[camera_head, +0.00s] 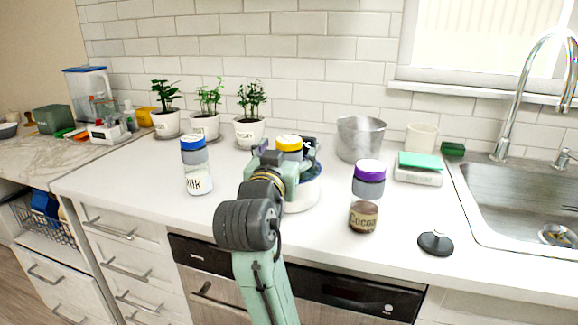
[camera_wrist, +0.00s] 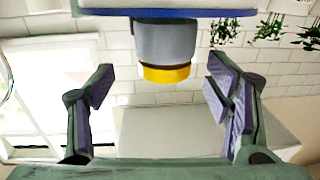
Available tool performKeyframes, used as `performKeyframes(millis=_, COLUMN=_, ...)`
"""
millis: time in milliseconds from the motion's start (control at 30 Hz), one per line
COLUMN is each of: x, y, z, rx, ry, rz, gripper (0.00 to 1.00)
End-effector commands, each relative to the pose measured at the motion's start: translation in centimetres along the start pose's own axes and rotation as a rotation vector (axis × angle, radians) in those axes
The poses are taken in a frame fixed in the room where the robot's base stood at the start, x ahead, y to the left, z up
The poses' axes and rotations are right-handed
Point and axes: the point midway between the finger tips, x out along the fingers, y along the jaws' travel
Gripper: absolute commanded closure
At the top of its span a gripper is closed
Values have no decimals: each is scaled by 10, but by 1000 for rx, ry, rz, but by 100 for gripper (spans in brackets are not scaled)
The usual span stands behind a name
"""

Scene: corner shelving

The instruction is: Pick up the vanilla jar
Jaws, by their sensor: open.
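A jar with a yellow lid (camera_head: 289,143) stands at the middle of the counter, mostly hidden behind my gripper; its label cannot be read. A white container with a blue rim (camera_head: 302,200) is at the jar's base; I cannot tell whether the jar is in it or behind it. In the wrist view, which looks upside down, the jar's grey body and yellow lid (camera_wrist: 165,73) show between the spread fingers, not touched by them. My gripper (camera_wrist: 160,88) is open and empty; it also shows in the head view (camera_head: 284,160).
A blue-lidded milk jar (camera_head: 198,170) stands left and a purple-lidded cocoa jar (camera_head: 366,200) right. Potted plants (camera_head: 248,128) and a metal bucket (camera_head: 360,140) are behind. A black stopper (camera_head: 436,242) lies near the sink (camera_head: 520,200). The front-left counter is clear.

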Motion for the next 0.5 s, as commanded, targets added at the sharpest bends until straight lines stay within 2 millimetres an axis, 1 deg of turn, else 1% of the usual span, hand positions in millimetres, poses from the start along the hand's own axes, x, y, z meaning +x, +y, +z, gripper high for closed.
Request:
performKeyframes(millis=100, x=18, y=-4, z=-2, rx=-2, ry=-4, rz=2, gripper=28)
performKeyframes(millis=233, x=37, y=-5, z=0, rx=-3, ry=-3, rz=3, gripper=28)
performKeyframes(millis=333, x=44, y=-6, z=0, rx=-2, ry=-2, rz=1, gripper=28)
performKeyframes(millis=500, x=46, y=-6, z=1, rx=-1, ry=0, rz=-1, gripper=28)
